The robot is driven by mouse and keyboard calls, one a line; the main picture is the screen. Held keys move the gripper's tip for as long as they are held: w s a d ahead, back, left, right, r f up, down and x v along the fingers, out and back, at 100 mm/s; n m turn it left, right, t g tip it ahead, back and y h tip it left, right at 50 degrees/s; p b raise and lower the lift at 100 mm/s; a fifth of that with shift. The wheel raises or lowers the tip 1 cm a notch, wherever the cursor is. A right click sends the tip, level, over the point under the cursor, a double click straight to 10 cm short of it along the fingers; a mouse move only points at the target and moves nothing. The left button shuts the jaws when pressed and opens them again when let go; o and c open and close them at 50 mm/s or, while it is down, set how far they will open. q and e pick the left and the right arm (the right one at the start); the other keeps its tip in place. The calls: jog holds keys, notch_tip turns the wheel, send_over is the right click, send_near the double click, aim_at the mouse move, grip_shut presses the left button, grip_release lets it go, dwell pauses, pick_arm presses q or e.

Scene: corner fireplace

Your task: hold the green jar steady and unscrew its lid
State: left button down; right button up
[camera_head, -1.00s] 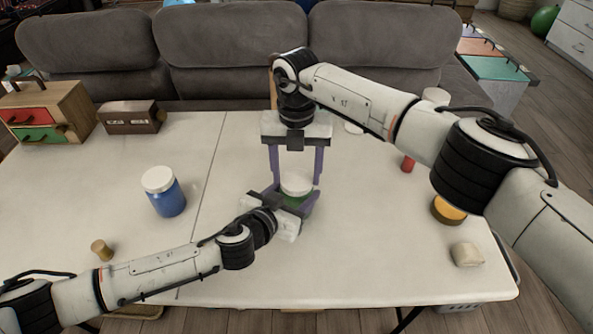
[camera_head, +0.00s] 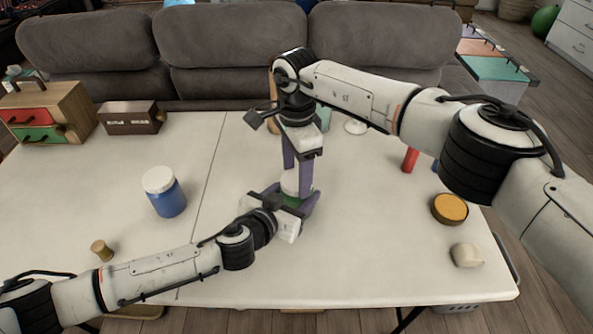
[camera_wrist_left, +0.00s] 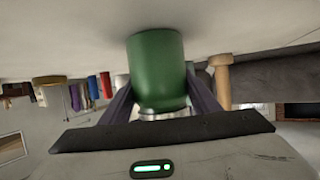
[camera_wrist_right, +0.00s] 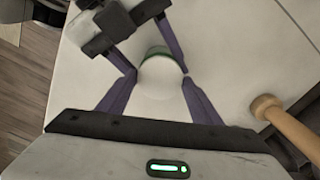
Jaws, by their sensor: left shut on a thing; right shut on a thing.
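The green jar (camera_head: 291,201) stands upright on the white table in the head view, with its white lid (camera_head: 289,184) on top. My left gripper (camera_head: 290,203) is shut around the jar's body from the front. The green body (camera_wrist_left: 157,72) also shows between the left fingers in the left wrist view. My right gripper (camera_head: 297,178) points down from above and is shut on the lid. In the right wrist view, the lid (camera_wrist_right: 160,82) sits between its fingertips, with a strip of green beyond it. The right fingers partly cover the lid in the head view.
A blue jar with a white lid (camera_head: 165,193) stands to the left. A wooden knob (camera_head: 102,250) is at front left. A round orange-topped container (camera_head: 450,208), a pale block (camera_head: 467,254) and a red cylinder (camera_head: 410,160) are to the right. A drawer box (camera_head: 45,115) stands at back left.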

aim_at(296, 179)
jog(key=shift+r, duration=0.2)
dwell(0.6)
jog(key=shift+r, duration=0.95)
jog(key=shift+r, duration=2)
pick_arm(q)
jog(key=c, duration=0.6)
grip_release()
jog(key=shift+o, duration=0.2)
